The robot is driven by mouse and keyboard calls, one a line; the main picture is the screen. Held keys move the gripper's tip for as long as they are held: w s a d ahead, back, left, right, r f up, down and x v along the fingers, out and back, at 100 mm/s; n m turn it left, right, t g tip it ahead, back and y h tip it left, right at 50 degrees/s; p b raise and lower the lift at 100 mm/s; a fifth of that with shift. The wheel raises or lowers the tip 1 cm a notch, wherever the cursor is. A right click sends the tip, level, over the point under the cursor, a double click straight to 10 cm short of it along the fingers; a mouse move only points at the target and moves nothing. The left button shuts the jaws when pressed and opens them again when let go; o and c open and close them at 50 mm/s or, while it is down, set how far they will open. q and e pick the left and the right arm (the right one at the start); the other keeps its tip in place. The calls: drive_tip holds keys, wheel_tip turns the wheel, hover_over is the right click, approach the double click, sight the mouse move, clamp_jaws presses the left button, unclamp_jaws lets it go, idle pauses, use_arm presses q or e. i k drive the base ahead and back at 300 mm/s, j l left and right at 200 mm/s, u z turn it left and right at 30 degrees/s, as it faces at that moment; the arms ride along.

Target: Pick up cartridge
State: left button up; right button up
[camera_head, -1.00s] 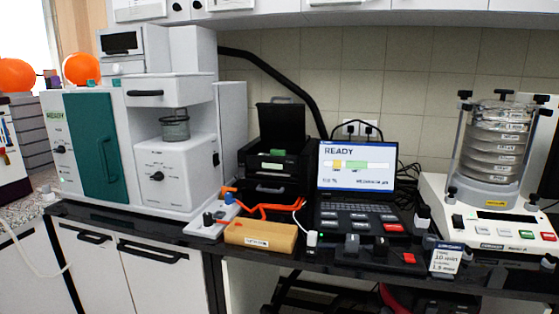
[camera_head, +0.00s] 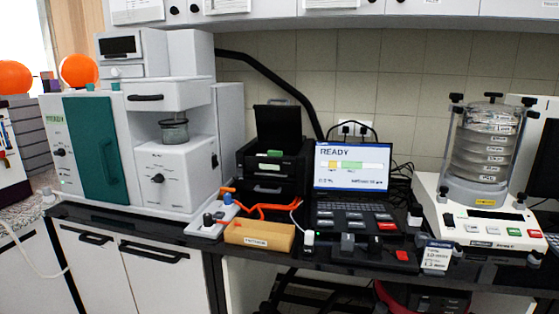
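I cannot tell for certain which thing is the cartridge. A small green-labelled piece (camera_head: 270,154) sits in the front of the black device (camera_head: 262,172), whose lid is raised. An orange-tan tray (camera_head: 262,236) with a small label lies in front of that device on the black worktop. Small dark blocks (camera_head: 347,243) stand near the worktop's front edge, below the laptop. Neither of my grippers shows in this view.
A laptop (camera_head: 352,166) showing READY stands at the middle. A white machine with a green door (camera_head: 95,150) stands at left, a sieve shaker (camera_head: 485,160) at right. Orange tubing (camera_head: 265,208) and a white switch box (camera_head: 212,221) lie by the tray. The worktop is crowded.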

sight(271, 154)
drive_tip(key=i+j+z, duration=0.15)
drive_tip(key=j+z, duration=0.2)
drive_tip(key=i+j+z, duration=0.1)
drive_tip(key=j+z, duration=0.25)
drive_tip(key=j, duration=0.2)
drive_tip(key=j+z, duration=0.35)
drive_tip(key=i+j, duration=0.05)
drive_tip(key=j, duration=0.05)
